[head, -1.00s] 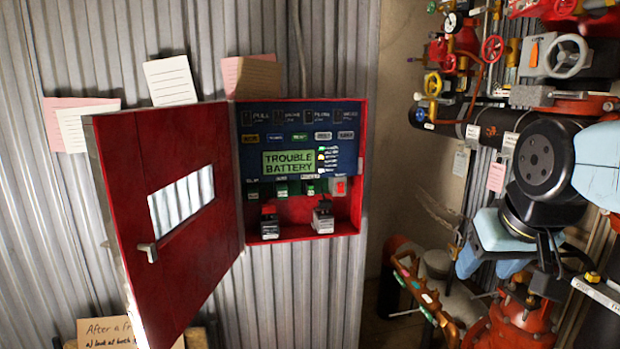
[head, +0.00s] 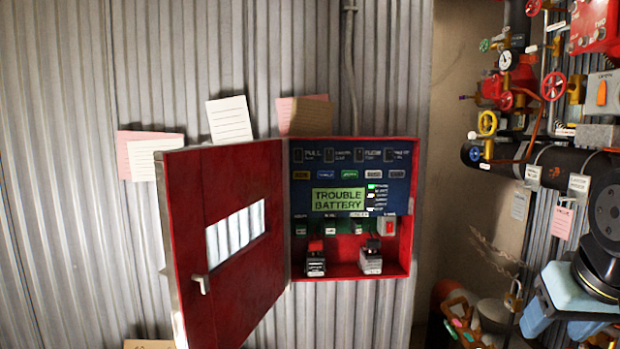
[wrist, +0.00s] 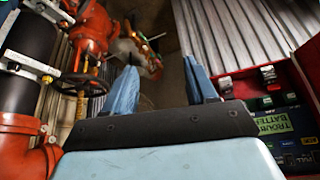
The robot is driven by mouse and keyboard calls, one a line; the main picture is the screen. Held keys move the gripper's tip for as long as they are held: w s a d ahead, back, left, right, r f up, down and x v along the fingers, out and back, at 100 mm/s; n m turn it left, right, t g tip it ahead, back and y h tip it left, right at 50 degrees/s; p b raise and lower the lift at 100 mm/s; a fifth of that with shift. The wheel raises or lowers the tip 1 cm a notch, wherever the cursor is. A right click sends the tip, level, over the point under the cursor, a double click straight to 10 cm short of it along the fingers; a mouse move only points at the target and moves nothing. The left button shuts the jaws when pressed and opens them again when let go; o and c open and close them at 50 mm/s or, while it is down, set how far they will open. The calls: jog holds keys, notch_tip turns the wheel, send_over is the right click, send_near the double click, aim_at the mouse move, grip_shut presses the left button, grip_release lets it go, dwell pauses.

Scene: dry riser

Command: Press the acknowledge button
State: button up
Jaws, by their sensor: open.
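The red alarm cabinet (head: 411,240) is on the corrugated wall, its door (head: 228,245) swung open to the left. Its blue panel has a green display (head: 338,199) reading "TROUBLE BATTERY". Below the display is a row of small green-and-black buttons (head: 329,227) and a red switch (head: 387,226). Their labels are too small to read, so I cannot tell which is the acknowledge button. My gripper (wrist: 163,80) is open and empty, its blue fingers apart from the cabinet (wrist: 305,60), which shows at the right of the wrist view.
Two small block-shaped devices (head: 315,263) (head: 370,260) stand on the cabinet's floor. Paper notes (head: 228,120) are on the wall above the door. Red valves and a black pipe (head: 560,165) crowd the right side. The space before the cabinet's opening looks clear.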

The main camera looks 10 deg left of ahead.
grip_shut()
dwell(0.3)
dwell(1.2)
